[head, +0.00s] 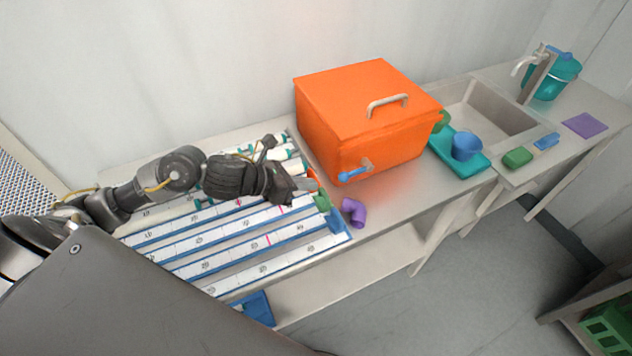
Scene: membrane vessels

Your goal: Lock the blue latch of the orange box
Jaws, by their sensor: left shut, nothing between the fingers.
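The orange box (350,112) stands closed on the counter, with a grey handle (388,104) on its lid. The blue latch (353,175) is on the box's front face, low down, and lies roughly level, pointing left from a grey mount (366,164). My left gripper (308,185) is shut and empty, over the right end of the white strips, to the left of the latch and apart from it. My right gripper is not in view.
White membrane vessels (240,243) with blue edges cover the counter at left. A purple pipe piece (353,211) and a green piece (322,202) lie near the gripper. Right of the box are a teal tray (479,170), a blue cup (466,146) and a sink (490,108).

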